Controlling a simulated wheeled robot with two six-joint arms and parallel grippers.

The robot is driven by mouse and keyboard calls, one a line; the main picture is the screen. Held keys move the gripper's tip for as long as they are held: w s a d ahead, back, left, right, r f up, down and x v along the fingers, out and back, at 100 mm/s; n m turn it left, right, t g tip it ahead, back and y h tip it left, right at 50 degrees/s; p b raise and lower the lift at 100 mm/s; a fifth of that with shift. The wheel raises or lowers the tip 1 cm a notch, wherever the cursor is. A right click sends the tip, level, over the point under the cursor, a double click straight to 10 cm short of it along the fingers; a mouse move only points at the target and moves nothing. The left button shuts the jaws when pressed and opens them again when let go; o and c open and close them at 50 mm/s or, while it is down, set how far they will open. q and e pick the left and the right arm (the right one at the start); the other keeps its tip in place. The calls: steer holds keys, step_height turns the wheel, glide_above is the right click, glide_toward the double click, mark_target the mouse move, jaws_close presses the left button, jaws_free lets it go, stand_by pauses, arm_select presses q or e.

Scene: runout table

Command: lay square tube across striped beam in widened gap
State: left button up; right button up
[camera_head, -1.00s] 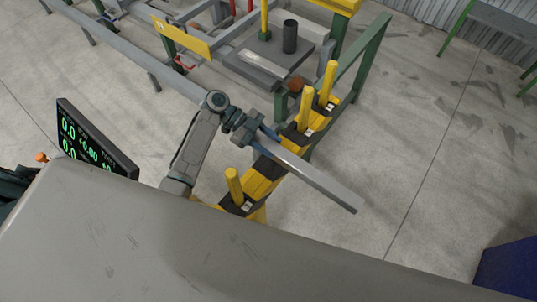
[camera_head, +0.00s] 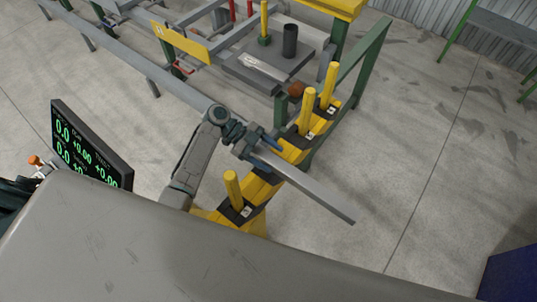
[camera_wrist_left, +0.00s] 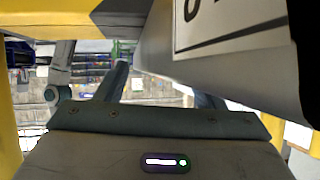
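The striped beam (camera_head: 262,185), yellow with black bands, runs diagonally and carries yellow posts. The wider gap lies between the near post (camera_head: 232,189) and the middle post (camera_head: 306,112). The grey square tube (camera_head: 318,194) crosses above this gap, its free end out to the right; whether it touches the beam is unclear. My left gripper (camera_head: 262,145) is at the tube's left part. Its fingers look open, with space between one finger and the tube. The wrist view shows a spread finger (camera_wrist_left: 114,82) beside a large grey surface, probably the tube (camera_wrist_left: 215,65). My right gripper is not in view.
A far post (camera_head: 328,86) stands close behind the middle one. A green-legged bench (camera_head: 275,72) with a dark cylinder (camera_head: 290,40) is at the back. A readout screen (camera_head: 90,147) stands at left. The floor to the right is clear; a blue box (camera_head: 510,272) is at lower right.

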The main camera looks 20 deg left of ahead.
arm_select(q)
steer(key=shift+r, duration=0.2)
steer(key=b+v, duration=0.1)
steer(key=v, duration=0.2)
steer(key=b+v, duration=0.2)
steer(key=v, duration=0.2)
steer(key=shift+a+f, duration=0.15)
steer(key=shift+f, duration=0.05)
steer(key=shift+a+r, duration=0.1)
steer(key=shift+r, duration=0.1)
